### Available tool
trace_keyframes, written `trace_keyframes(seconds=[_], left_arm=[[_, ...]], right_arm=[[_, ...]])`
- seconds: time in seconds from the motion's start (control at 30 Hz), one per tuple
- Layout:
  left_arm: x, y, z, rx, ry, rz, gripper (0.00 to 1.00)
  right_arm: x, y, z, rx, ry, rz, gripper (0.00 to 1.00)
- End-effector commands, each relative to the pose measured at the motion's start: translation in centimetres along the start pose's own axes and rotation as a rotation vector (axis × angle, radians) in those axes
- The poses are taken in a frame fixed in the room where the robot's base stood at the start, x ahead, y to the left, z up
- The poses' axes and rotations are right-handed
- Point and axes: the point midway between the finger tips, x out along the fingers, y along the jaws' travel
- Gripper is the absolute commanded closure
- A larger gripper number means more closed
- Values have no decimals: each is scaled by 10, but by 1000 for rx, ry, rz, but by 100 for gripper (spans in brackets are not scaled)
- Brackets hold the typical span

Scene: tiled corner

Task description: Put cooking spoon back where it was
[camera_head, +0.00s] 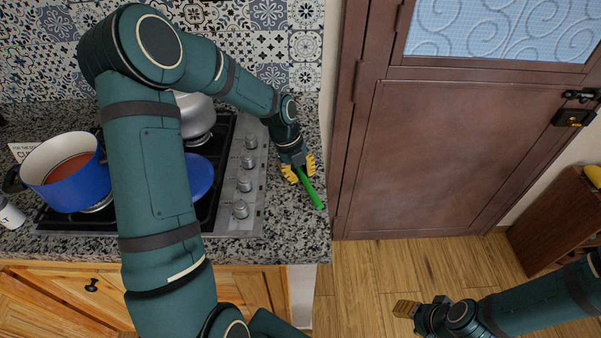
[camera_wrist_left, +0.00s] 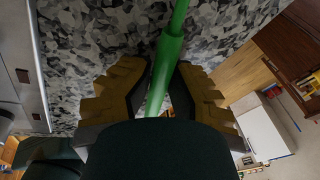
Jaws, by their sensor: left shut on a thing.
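The cooking spoon shows as a green handle (camera_head: 311,190), low over the speckled counter to the right of the stove. My left gripper (camera_head: 299,169) with yellow fingers is shut on this green handle. In the left wrist view the green handle (camera_wrist_left: 169,60) runs between the two yellow fingers, with the counter behind it. The spoon's head cannot be made out, and I cannot tell whether the spoon touches the counter. My right gripper (camera_head: 405,309) is over the wooden floor at the lower right, seen from the side; its finger gap is hidden.
A blue pot (camera_head: 92,184) with reddish-brown contents stands on the stove's left side. A blue lid or pan (camera_head: 201,176) and a grey pot (camera_head: 195,115) are partly behind my left arm. A brown door (camera_head: 430,150) stands right.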

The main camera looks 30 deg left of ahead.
Motion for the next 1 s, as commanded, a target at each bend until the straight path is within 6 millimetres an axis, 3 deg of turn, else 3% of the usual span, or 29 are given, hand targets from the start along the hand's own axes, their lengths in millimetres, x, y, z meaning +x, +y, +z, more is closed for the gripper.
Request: trace_keyframes(seconds=[0.03,0.1,0.67,0.87,1.0], left_arm=[[14,10,-2,-9,22,19,69],[14,11,-2,-10,22,20,53],[12,12,-2,-11,22,21,53],[-16,10,-2,-9,15,17,53],[-49,5,-3,-4,5,8,53]], right_arm=[[2,1,0,0,0,0,53],[2,1,0,0,0,0,53],[2,1,0,0,0,0,53],[2,1,0,0,0,0,53],[2,0,0,0,0,0,53]])
